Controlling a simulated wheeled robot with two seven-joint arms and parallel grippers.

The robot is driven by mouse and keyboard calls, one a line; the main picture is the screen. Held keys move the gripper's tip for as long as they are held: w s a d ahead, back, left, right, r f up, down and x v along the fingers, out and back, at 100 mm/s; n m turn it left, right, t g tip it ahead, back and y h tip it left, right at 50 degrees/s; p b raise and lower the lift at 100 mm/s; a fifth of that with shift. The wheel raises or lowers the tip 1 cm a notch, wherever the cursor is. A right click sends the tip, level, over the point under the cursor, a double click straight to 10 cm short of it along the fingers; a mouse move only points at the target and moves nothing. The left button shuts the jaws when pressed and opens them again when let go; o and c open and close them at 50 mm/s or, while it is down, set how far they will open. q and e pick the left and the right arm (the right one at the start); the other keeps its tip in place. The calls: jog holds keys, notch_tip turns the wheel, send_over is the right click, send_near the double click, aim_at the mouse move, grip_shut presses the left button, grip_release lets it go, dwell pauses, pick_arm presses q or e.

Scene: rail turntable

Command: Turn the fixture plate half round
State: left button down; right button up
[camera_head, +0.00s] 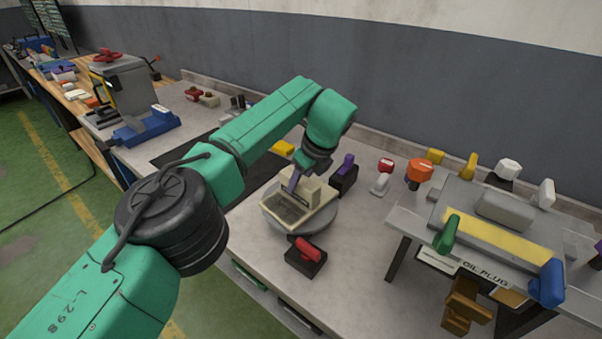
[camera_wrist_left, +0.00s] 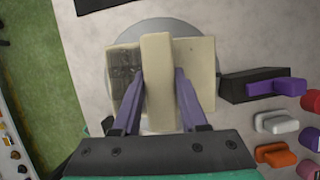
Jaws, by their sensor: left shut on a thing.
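The fixture plate (camera_head: 287,214) is a cream block with a dark recessed patch on one side and a raised bar. It sits on a round grey turntable disc (camera_head: 318,222) on the bench. In the left wrist view the raised cream bar (camera_wrist_left: 157,80) runs up the middle, with the dark patch (camera_wrist_left: 124,77) to its left. My left gripper (camera_head: 294,184) is over the plate, its purple fingers on either side of the bar. In the left wrist view the gripper (camera_wrist_left: 160,90) is shut on the bar. My right gripper is not in view.
A black block with a red handle (camera_head: 306,254) stands just in front of the disc. A black block with a purple handle (camera_head: 345,174) stands close behind it. A grey stand (camera_head: 480,225) with coloured handles is to the right. Bare bench lies between.

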pick_arm(q)
jog(key=shift+w+r+n+p, duration=0.1)
jog(key=shift+r+n+p, duration=0.05)
jog(key=shift+n+p, duration=0.6)
jog(key=c, duration=0.7)
grip_release()
jog(key=shift+o, duration=1.3)
jog(key=shift+g, duration=0.3)
